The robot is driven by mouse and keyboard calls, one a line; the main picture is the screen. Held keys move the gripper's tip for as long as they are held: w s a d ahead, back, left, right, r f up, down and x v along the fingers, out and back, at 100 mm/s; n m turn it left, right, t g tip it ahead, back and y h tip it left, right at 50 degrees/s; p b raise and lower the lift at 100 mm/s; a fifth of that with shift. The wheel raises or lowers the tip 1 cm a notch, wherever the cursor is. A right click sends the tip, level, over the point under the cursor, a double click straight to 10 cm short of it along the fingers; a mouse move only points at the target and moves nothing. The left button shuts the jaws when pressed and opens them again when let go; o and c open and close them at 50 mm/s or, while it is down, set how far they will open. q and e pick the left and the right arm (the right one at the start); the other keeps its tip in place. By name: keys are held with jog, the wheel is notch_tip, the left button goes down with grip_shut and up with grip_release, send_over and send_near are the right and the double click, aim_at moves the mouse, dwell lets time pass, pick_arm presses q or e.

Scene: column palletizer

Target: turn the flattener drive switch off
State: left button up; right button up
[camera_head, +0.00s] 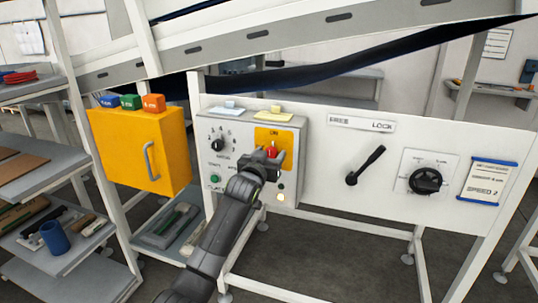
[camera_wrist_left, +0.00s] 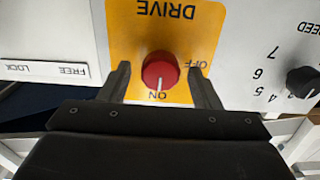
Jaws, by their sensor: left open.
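The flattener drive switch is a red round knob (camera_head: 271,151) on a yellow plate (camera_head: 266,134) on the grey control box. In the left wrist view the red knob (camera_wrist_left: 160,72) has a white mark pointing at ON, and the plate (camera_wrist_left: 128,18) reads DRIVE, ON and OFF upside down. My left gripper (camera_head: 272,158) is in front of the knob. In the left wrist view its two fingers (camera_wrist_left: 160,78) are open, one on each side of the knob, with gaps between. The right gripper is not in view.
The control box also has a black speed dial (camera_head: 217,144), a green button (camera_head: 214,179) and a lit lamp (camera_head: 281,198). To the right are a black lever (camera_head: 366,165) and a black rotary knob (camera_head: 426,181). A yellow cabinet (camera_head: 128,148) hangs on the left.

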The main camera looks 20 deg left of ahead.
pick_arm(q)
jog(key=c, duration=1)
jog(key=n+p, duration=0.1)
jog(key=n, duration=0.2)
jog(key=shift+a+n, duration=0.1)
jog(key=shift+n, duration=0.2)
jog(key=n, duration=0.4)
jog(key=shift+n+p, duration=0.3)
jog(key=n, duration=0.9)
jog(key=shift+a+f+n, duration=0.1)
jog(key=shift+f+n, duration=0.1)
jog(key=shift+n, duration=0.2)
